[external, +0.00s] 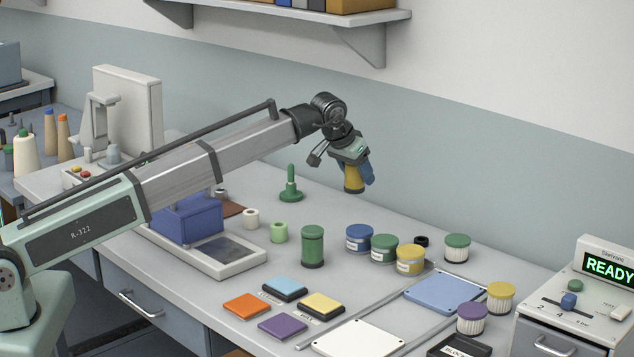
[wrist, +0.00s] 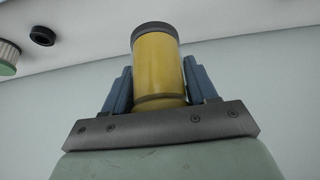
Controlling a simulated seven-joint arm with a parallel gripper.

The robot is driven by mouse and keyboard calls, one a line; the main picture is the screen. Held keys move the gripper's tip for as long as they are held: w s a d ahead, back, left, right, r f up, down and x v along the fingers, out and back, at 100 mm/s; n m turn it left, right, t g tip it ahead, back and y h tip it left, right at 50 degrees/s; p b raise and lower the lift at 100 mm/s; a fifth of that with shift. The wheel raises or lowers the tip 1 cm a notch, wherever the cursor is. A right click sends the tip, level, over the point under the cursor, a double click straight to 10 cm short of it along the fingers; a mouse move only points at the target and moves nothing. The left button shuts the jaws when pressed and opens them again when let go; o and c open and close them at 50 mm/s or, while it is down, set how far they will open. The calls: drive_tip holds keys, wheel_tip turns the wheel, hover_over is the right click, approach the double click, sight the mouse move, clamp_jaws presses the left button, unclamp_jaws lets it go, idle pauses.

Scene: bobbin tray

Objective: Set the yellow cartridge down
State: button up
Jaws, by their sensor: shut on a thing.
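The yellow cartridge (wrist: 158,75) is a cylinder with a dark grey end cap. It also shows in the external view (external: 353,178), held in the air above the back of the table. My gripper (wrist: 158,92) is shut on it, with a blue finger on either side. In the external view my gripper (external: 358,170) hangs tilted, to the right of and higher than the green spindle. The cartridge touches nothing but the gripper.
A green spindle (external: 290,186) stands below and left. Several jars, including a blue-lidded one (external: 358,238) and a yellow-lidded one (external: 410,260), stand in front. A green cylinder (external: 312,246) stands nearby.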

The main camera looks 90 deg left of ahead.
drive_tip(key=shift+r, duration=1.05)
wheel_tip(320, 180, up, 5)
drive_tip(key=shift+f, duration=0.15)
drive_tip(key=s+a+n+g+y, duration=0.1)
drive_tip(key=s+a+n+g, duration=0.85)
drive_tip(key=s+a, duration=2.1)
drive_tip(key=shift+s+d+f+n+t, duration=0.1)
drive_tip(key=shift+f+n+t, duration=0.5)
drive_tip(key=shift+f, duration=1.9)
drive_tip(key=shift+w+d+f+n+t, duration=0.1)
drive_tip(key=shift+f+n+t, duration=0.45)
drive_tip(key=shift+f, duration=2)
drive_tip(key=shift+s+d+f+n+t, duration=0.1)
drive_tip(key=shift+f+n+t, duration=0.2)
drive_tip(key=shift+f+n, duration=1.4)
drive_tip(key=shift+f+m, duration=0.8)
drive_tip(key=shift+f, duration=0.15)
drive_tip(key=o, duration=1.1)
drive_tip(key=shift+o, duration=0.2)
